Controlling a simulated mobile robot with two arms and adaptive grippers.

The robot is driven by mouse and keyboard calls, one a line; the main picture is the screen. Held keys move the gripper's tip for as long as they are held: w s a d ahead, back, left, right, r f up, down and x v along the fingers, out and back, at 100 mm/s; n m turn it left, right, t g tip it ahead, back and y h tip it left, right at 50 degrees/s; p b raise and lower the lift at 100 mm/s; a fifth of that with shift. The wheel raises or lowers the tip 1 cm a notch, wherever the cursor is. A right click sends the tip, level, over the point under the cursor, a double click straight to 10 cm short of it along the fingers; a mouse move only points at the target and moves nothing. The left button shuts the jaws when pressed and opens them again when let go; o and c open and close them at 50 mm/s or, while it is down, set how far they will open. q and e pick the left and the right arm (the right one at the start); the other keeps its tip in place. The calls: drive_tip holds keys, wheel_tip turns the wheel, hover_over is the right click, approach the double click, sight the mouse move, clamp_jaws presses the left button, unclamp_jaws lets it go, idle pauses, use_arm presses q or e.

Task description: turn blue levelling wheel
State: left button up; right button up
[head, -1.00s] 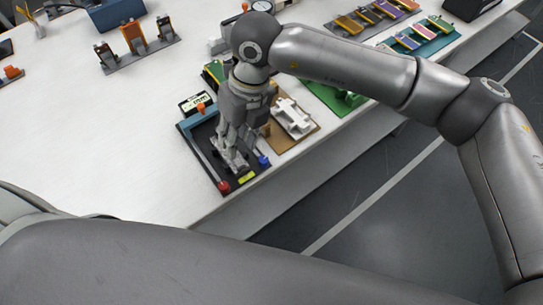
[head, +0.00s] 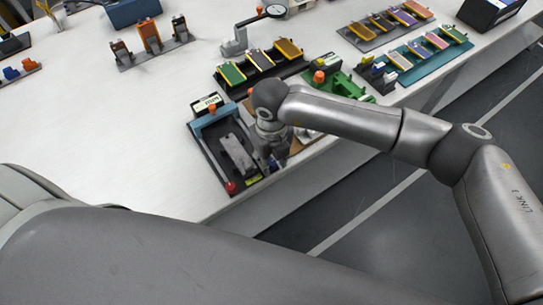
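A black fixture (head: 209,155) with a teal back bar and a small display (head: 209,104) stands near the table's front edge. A red wheel (head: 231,187) sits at its front left corner, and a grey plate (head: 238,155) lies on it. My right gripper (head: 276,161) points down at the fixture's right front side. The blue levelling wheel is mostly or wholly hidden at my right gripper; I cannot tell whether the fingers touch it. The fingers are small and partly covered by my wrist, so their opening is unclear. My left gripper is out of view.
Behind the fixture is a black rack (head: 249,80) of coloured pouch cells. A green fixture (head: 346,86) stands to the right, with a teal tray (head: 416,72) of cells beyond. A dial gauge stand (head: 237,45) is at the back.

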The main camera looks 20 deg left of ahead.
drive_tip(key=shift+f, duration=0.15)
clamp_jaws()
drive_tip(key=shift+f+m+b, duration=0.15)
drive_tip(key=shift+m+b, duration=0.9)
drive_tip(key=shift+m, duration=0.05)
drive_tip(key=shift+r+m+b, duration=0.2)
drive_tip(key=shift+m+b, duration=0.4)
drive_tip(key=shift+m, duration=0.6)
unclamp_jaws()
